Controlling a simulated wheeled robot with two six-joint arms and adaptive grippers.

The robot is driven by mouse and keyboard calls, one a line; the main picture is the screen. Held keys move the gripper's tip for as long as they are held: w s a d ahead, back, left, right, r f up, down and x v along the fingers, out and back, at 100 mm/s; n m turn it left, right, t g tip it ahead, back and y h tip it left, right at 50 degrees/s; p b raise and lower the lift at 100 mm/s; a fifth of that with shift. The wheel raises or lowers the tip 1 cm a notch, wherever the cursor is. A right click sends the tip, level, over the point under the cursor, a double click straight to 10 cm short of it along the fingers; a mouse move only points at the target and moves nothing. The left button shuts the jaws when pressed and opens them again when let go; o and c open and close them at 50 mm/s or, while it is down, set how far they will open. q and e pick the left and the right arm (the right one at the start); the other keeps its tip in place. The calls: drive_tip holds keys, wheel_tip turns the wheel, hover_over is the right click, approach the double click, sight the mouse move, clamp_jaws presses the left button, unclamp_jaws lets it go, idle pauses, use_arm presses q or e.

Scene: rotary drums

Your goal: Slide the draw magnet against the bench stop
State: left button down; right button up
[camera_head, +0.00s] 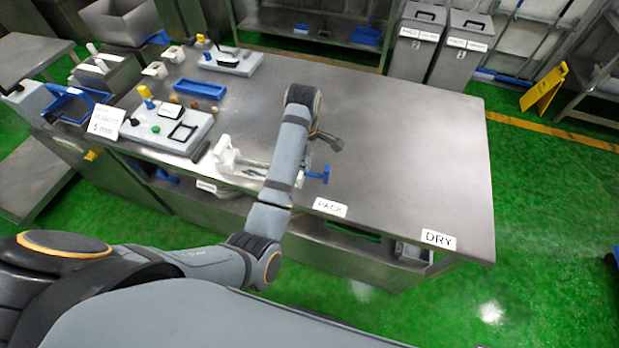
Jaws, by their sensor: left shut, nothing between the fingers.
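A white fixture (228,155) lies near the front edge of the steel bench, running rightward behind my left arm. A blue T-shaped handle (318,174) shows at its right end, just past my forearm. I cannot tell for sure which part is the draw magnet. A dark bar (200,151) lies left of the fixture; I cannot tell whether it is the bench stop. My left gripper (336,142) is shut and empty, above the bench behind the blue handle and apart from it. My left arm hides the middle of the fixture. My right gripper is out of view.
Control panels (160,125) and a blue tray (200,88) sit on the bench's left part. A PACK label (330,207) and a DRY label (438,239) mark its front edge. The bench's right half is clear. Two grey bins (415,45) stand behind.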

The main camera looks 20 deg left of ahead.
use_arm(q)
wheel_tip(320, 180, down, 10)
drive_tip(key=shift+w+d+r, duration=0.1)
drive_tip(key=shift+r, duration=0.1)
idle(0.4)
